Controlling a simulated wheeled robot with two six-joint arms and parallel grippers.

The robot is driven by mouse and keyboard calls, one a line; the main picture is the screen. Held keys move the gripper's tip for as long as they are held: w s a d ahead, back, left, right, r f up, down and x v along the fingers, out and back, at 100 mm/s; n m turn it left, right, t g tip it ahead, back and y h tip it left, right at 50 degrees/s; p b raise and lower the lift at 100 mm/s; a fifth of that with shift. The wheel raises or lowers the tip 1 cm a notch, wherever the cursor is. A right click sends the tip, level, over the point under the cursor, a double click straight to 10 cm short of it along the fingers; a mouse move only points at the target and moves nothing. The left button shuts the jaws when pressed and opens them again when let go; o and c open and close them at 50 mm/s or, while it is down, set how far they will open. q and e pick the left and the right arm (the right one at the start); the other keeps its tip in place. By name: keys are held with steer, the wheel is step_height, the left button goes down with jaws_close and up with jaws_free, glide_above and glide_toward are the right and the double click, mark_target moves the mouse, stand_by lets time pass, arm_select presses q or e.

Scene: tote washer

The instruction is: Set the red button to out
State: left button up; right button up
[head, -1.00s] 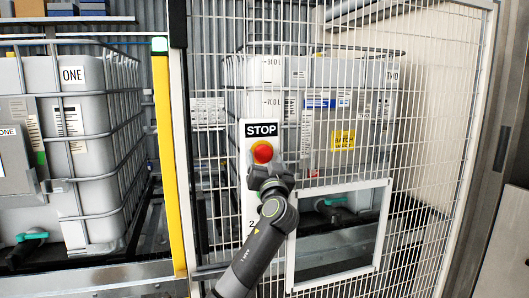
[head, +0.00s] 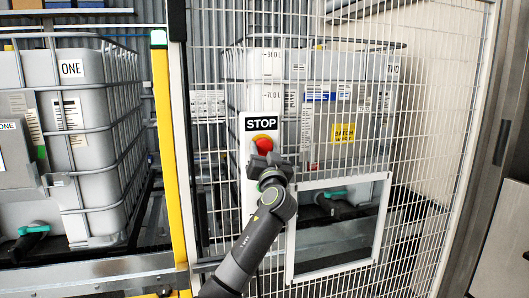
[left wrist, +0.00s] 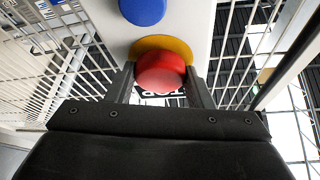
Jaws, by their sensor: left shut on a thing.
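The red button (head: 264,143) sits on a yellow surround on the white panel (head: 248,180), below the black STOP sign (head: 262,124). In the left wrist view the red button (left wrist: 161,72) is between the two fingers of my left gripper (left wrist: 160,88), which is shut on it. In the head view my left gripper (head: 265,160) covers the lower part of the button. Whether the button is in or out cannot be told. My right gripper is not in view.
A blue button (left wrist: 142,11) is on the same panel, near the red one. Wire mesh fencing (head: 420,130) surrounds the panel, with a white-framed opening (head: 290,250) at lower right. A yellow post (head: 165,150) stands to the left. Caged tanks stand behind.

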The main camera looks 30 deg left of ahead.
arm_select(q)
steer(key=shift+s+d+f+b, duration=0.2)
steer(key=shift+s+d+b, duration=0.15)
steer(key=shift+b, duration=0.3)
steer(key=shift+s+d, duration=0.1)
steer(key=shift+d, duration=0.15)
steer(key=shift+s+d+r, duration=0.1)
steer(key=shift+r, duration=0.05)
steer(key=o, duration=1.4)
steer(key=shift+b+v, duration=3.35)
steer(key=shift+v, duration=5.35)
